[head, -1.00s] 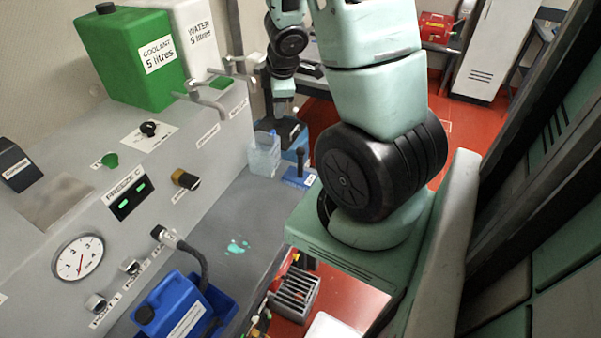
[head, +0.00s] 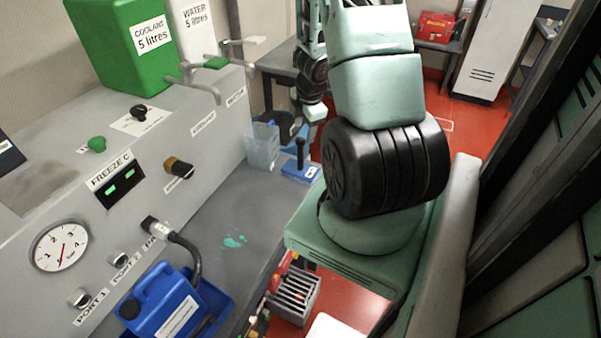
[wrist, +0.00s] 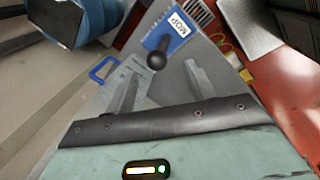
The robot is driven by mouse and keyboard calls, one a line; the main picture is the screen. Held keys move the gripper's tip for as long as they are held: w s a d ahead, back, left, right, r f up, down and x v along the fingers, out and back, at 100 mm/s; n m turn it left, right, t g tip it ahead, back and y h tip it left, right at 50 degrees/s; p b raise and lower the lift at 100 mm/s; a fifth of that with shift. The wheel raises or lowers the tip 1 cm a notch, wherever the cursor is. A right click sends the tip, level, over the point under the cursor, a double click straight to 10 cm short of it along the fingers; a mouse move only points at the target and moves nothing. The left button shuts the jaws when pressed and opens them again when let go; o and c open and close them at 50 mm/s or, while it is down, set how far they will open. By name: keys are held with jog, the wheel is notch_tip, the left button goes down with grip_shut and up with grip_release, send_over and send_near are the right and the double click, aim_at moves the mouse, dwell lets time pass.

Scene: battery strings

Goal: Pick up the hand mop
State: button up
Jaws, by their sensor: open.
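The hand mop (head: 301,172) is a blue block with a white label and an upright black handle. It stands on the grey counter near its right edge in the head view. In the wrist view the mop (wrist: 179,24) shows its "MOP" label, and its round black handle top (wrist: 157,61) points toward the camera. My gripper (wrist: 160,83) is open and empty. Its two grey fingers lie left and right of the handle's line, with the handle top just beyond them in the picture. In the head view the fingers are hidden or not clear behind my arm.
A clear jug (head: 262,150) stands close to the left of the mop. A turquoise spill (head: 234,241) lies on the counter, and a blue canister (head: 165,305) sits in a blue tray in front. The grey control panel (head: 120,190) rises along the left.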

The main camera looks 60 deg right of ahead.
aim_at(301, 138)
jog(key=shift+w+d+f+b, duration=0.1)
jog(key=shift+w+f, duration=0.2)
jog(key=shift+f, duration=0.75)
jog(key=shift+w+d+f+b, duration=0.15)
jog(key=shift+w+f, duration=0.1)
jog(key=shift+f, duration=0.85)
jog(key=shift+w+d+f+b, duration=0.1)
jog(key=shift+w+f, duration=0.2)
jog(key=shift+f, duration=0.75)
grip_shut()
